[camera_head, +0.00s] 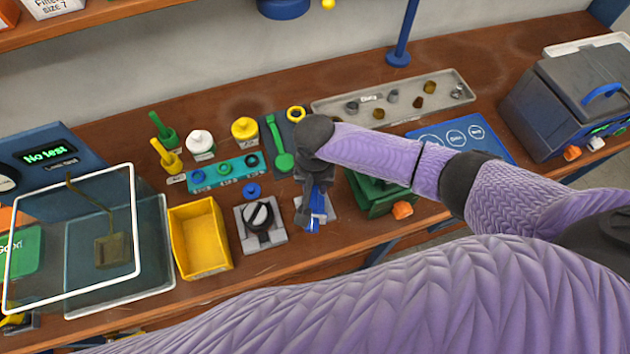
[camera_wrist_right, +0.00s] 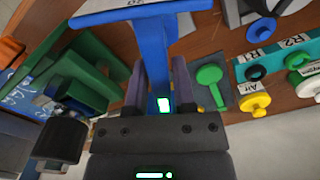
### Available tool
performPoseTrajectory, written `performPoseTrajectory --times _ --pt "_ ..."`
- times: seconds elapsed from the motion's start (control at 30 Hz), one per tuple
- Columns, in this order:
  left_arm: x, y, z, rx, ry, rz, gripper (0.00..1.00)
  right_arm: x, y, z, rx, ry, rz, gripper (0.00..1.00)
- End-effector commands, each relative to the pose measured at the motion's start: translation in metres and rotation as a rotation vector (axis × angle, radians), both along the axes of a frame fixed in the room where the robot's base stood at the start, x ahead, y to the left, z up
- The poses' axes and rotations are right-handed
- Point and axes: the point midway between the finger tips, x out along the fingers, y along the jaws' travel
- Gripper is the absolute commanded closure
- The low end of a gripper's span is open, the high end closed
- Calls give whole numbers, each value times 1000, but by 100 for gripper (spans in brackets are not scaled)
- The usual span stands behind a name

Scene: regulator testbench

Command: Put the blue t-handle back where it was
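The blue t-handle (camera_wrist_right: 150,45) fills the top middle of the right wrist view, its wide crossbar at the top and its stem running down between the fingers. My right gripper (camera_wrist_right: 160,85) has one finger on each side of the stem and appears shut on it. In the head view the right gripper (camera_head: 316,205) points down over a small grey base plate (camera_head: 331,209), with a bit of blue (camera_head: 314,224) showing at its tip. Whether the handle touches the plate is hidden. My left gripper is not in view.
A grey block with a black knob (camera_head: 262,222) stands left of the gripper, and a green device (camera_head: 372,195) stands close on the right. A green paddle (camera_head: 281,150) lies behind. A yellow bin (camera_head: 200,237) and a clear-sided box (camera_head: 120,265) are further left.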

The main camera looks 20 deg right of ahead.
Motion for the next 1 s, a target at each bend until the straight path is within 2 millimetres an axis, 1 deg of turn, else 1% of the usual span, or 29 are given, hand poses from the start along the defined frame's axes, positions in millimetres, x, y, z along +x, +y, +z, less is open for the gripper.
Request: performPoseTrajectory --times 0.03,0.1,0.37,0.43,0.47,0.53,0.7,0.8,0.9,1.0 --pt "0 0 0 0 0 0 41 0 0 0 0 0 0 55" --pt "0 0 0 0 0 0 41 0 0 0 0 0 0 41" --pt "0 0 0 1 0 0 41 0 0 1 -1 0 -1 41" --pt "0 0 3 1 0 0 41 0 -1 7 -1 -1 -1 41" --pt "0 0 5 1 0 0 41 0 0 13 0 -1 0 41" --pt "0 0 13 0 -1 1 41 1 0 31 2 -2 0 41" --pt "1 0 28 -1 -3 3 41 1 0 82 2 -3 0 41" --pt "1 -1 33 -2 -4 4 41 0 0 105 1 -3 -1 41" --pt "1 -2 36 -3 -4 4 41 0 0 120 1 0 0 41" --pt "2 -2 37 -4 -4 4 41 0 0 126 0 0 -1 41"
